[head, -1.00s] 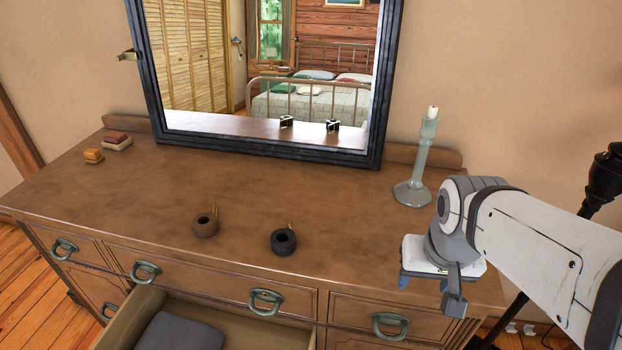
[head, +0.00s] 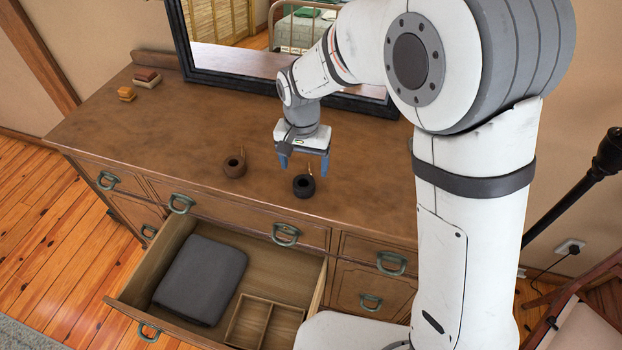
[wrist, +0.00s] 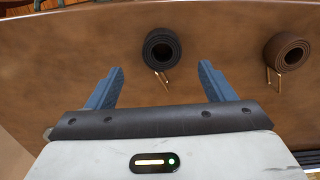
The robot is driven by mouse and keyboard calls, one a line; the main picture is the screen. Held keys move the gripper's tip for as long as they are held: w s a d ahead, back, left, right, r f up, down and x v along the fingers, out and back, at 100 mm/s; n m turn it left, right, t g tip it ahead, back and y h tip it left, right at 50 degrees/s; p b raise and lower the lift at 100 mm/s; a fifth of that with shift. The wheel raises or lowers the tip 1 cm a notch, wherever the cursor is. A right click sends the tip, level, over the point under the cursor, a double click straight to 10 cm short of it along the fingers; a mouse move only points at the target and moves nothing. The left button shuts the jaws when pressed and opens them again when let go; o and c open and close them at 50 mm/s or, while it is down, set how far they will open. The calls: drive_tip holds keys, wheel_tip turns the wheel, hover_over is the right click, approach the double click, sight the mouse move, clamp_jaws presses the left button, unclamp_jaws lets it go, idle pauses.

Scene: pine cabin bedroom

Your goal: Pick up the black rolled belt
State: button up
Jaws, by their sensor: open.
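The black rolled belt (head: 303,186) stands on the dresser top near its front edge, a coil with a metal buckle prong beside it. It also shows in the wrist view (wrist: 161,50), beyond the fingertips and roughly between their lines. My gripper (head: 303,172) is open and empty, its blue fingers pointing down at the dresser just behind and above the black belt. In the wrist view my gripper's fingers (wrist: 161,68) are spread wide, with no belt between them.
A brown rolled belt (head: 234,167) sits to the left of the black one. Below, an open drawer (head: 262,276) holds a folded dark cloth (head: 201,279) and a wooden divider tray (head: 263,322). A mirror (head: 240,82) stands behind.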

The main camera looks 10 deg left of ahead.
sight(303, 182)
wheel_tip(303, 182, down, 6)
drive_tip(key=shift+a+r+p, duration=0.15)
drive_tip(key=shift+p, duration=0.7)
drive_tip(key=shift+c, duration=0.6)
drive_tip(key=c, duration=1.1)
